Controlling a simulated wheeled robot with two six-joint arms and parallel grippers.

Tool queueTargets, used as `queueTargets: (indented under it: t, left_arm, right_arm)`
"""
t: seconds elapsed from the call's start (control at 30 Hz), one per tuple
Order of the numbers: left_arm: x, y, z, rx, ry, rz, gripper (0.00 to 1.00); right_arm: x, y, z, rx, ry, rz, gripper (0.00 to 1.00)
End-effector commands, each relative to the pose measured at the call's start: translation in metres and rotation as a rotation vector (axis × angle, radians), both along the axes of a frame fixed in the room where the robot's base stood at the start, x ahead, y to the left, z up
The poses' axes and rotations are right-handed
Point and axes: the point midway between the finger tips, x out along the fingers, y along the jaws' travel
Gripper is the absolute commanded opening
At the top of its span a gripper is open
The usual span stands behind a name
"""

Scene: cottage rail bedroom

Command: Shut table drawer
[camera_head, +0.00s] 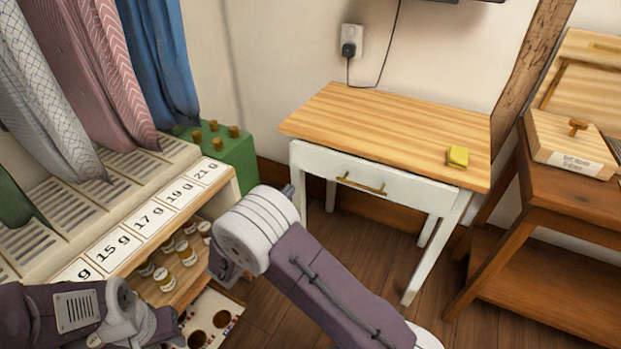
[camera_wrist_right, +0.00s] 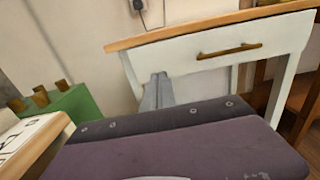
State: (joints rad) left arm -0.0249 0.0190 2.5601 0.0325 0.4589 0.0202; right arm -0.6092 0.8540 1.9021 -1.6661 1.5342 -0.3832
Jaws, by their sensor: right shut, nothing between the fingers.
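The small table (camera_head: 400,115) has a light wood top and white legs. Its white drawer (camera_head: 325,169) has a brass bar handle (camera_head: 361,184). A thin dark line runs between the top and the drawer front; the front looks flush or nearly so, and I cannot tell which. The right wrist view shows the drawer front (camera_wrist_right: 185,57) and handle (camera_wrist_right: 229,51) too. My right gripper (camera_wrist_right: 157,92) is shut and empty, low by the front's left end; I cannot tell if it touches. In the head view its fingertips (camera_head: 290,191) are mostly hidden behind my wrist.
A yellow sponge-like block (camera_head: 457,157) lies on the tabletop. A brown wooden stand (camera_head: 560,190) is close on the right. A shelf unit (camera_head: 140,235) with jars and a green block (camera_head: 235,155) are on the left. Floor is clear below the drawer.

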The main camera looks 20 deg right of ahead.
Motion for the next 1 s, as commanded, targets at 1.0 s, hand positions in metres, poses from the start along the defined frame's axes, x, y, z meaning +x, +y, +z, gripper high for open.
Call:
queueTargets:
  t: [1.0]
  left_arm:
    - [0.000,0.000,-0.046,0.000,0.000,0.000,0.36]
  right_arm:
    - [0.091,-0.108,0.002,0.001,0.002,-0.004,0.00]
